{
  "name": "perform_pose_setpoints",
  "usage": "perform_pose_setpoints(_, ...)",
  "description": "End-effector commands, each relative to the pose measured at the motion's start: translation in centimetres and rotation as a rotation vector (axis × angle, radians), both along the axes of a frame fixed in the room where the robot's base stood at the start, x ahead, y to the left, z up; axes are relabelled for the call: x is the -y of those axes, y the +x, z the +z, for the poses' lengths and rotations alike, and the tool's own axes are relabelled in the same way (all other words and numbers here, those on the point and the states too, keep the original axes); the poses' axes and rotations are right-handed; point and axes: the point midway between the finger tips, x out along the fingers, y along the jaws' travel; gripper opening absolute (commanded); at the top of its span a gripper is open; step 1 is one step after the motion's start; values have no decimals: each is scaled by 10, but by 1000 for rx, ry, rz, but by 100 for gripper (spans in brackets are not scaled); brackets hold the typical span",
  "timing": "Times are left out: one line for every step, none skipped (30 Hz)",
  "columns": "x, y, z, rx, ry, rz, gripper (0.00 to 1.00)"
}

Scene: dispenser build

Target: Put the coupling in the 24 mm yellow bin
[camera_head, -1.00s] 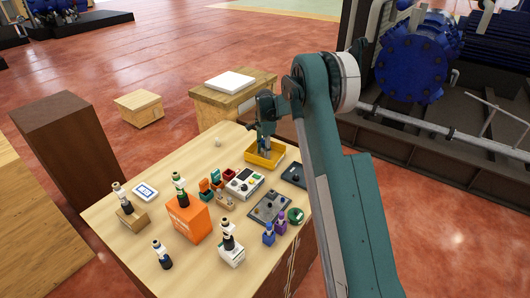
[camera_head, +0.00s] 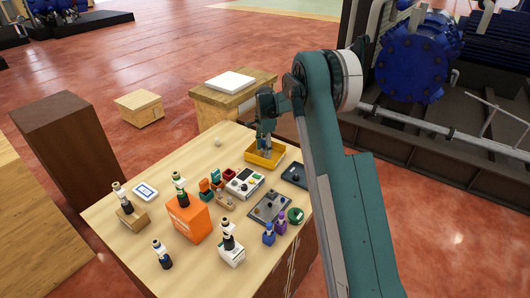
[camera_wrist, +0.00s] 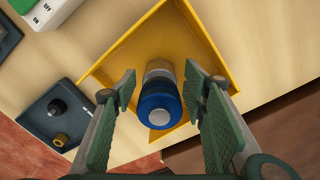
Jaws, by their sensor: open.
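The coupling (camera_wrist: 159,98), a cylinder with a blue end and grey and tan bands, is inside the yellow bin (camera_wrist: 125,58) in the wrist view. It appears roughly upright, blue end towards the camera; I cannot tell whether it rests on the bin floor. My gripper (camera_wrist: 161,84) is open, with one green finger on each side of the coupling and gaps visible between. In the head view my gripper (camera_head: 265,150) points down into the yellow bin (camera_head: 276,166) at the table's far right; the coupling cannot be made out there.
A dark tray (camera_wrist: 62,103) with a black part and a brass part lies beside the bin. A white control box (camera_head: 243,183) stands in front of it. An orange box (camera_head: 187,221) and several bottle-like items are nearer. Bare tabletop lies left of the bin.

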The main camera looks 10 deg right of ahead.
Motion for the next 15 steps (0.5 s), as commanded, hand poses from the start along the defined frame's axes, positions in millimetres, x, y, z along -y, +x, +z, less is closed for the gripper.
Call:
perform_pose_setpoints(0,0,6,0,0,0,43)
perform_pose_setpoints(0,-1,10,0,0,0,43)
perform_pose_setpoints(0,-1,16,0,0,0,43)
perform_pose_setpoints(0,-1,21,0,0,0,43)
perform_pose_setpoints(0,0,25,0,0,0,43)
perform_pose_setpoints(0,0,32,0,0,0,43)
perform_pose_setpoints(0,-1,36,0,0,0,43)
perform_pose_setpoints(0,-1,42,0,0,0,43)
perform_pose_setpoints(0,-1,49,0,0,0,43)
perform_pose_setpoints(0,-1,54,0,0,0,43)
perform_pose_setpoints(0,-1,58,0,0,0,43)
perform_pose_setpoints(0,0,65,0,0,0,43)
perform_pose_setpoints(0,0,70,0,0,0,43)
perform_pose_setpoints(0,0,74,0,0,0,43)
perform_pose_setpoints(0,-1,79,0,0,0,43)
